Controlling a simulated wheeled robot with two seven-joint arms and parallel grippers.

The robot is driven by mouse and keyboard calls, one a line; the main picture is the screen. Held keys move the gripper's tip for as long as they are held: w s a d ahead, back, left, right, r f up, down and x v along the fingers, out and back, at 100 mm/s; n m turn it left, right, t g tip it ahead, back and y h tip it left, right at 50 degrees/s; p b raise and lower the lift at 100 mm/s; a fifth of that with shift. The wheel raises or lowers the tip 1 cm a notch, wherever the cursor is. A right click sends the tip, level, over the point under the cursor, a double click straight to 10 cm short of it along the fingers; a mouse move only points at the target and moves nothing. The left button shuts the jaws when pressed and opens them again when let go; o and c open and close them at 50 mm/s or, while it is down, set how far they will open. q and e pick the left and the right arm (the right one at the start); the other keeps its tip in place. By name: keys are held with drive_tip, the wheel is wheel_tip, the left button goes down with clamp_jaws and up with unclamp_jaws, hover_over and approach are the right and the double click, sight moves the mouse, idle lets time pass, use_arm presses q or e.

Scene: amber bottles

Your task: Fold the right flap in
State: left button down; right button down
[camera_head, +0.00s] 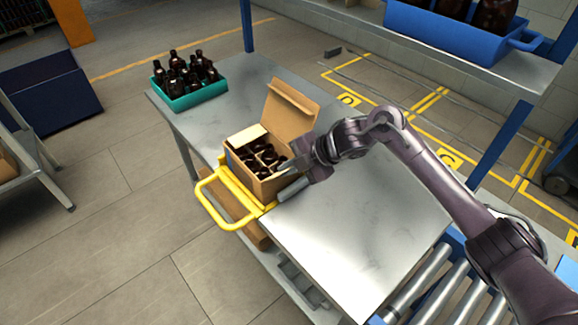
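An open cardboard box (264,182) stands on the metal table, with several dark brown bottles (262,158) inside. Its large back lid (290,110) stands up, tilted back. A pale left flap (245,138) lies over the box's left-back edge. My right gripper (292,178) is at the box's right side, its fingers pointing left and spread apart, one over the right rim and one lower beside the wall. The right flap is hidden or cannot be told apart from the gripper. My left gripper is not in view.
A yellow handle frame (228,204) borders the box at the table's left edge. A teal crate (204,92) of bottles stands at the far-left corner. The table's front part (345,245) is clear. A shelf with a blue crate (440,32) is at upper right.

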drive_tip(key=shift+w+a+r+g+h+p, duration=0.25)
drive_tip(key=shift+r+g+h+p, duration=0.35)
drive_tip(key=shift+p, duration=0.4)
drive_tip(key=shift+w+a+f+m+g+h, duration=0.15)
drive_tip(key=shift+m+g+h, duration=0.15)
drive_tip(key=shift+g, duration=0.25)
drive_tip(key=shift+w+a+f+m+g+h, duration=0.1)
drive_tip(key=shift+w+m+g+h, duration=0.1)
drive_tip(key=shift+g+h, duration=0.3)
drive_tip(key=shift+s+a+f+g+p, duration=0.4)
drive_tip(key=shift+g+p, duration=0.1)
drive_tip(key=shift+g, duration=0.35)
drive_tip(key=shift+w+d+h, duration=0.1)
drive_tip(key=shift+h, duration=0.2)
drive_tip(key=shift+w+d+r, duration=0.1)
drive_tip(key=shift+w+r, duration=0.2)
drive_tip(key=shift+w, duration=0.05)
drive_tip(key=shift+w+d+r, duration=0.15)
drive_tip(key=shift+w, duration=0.05)
drive_tip(key=c, duration=1.6)
unclamp_jaws()
drive_tip(key=shift+r, duration=0.1)
drive_tip(key=shift+p, duration=0.3)
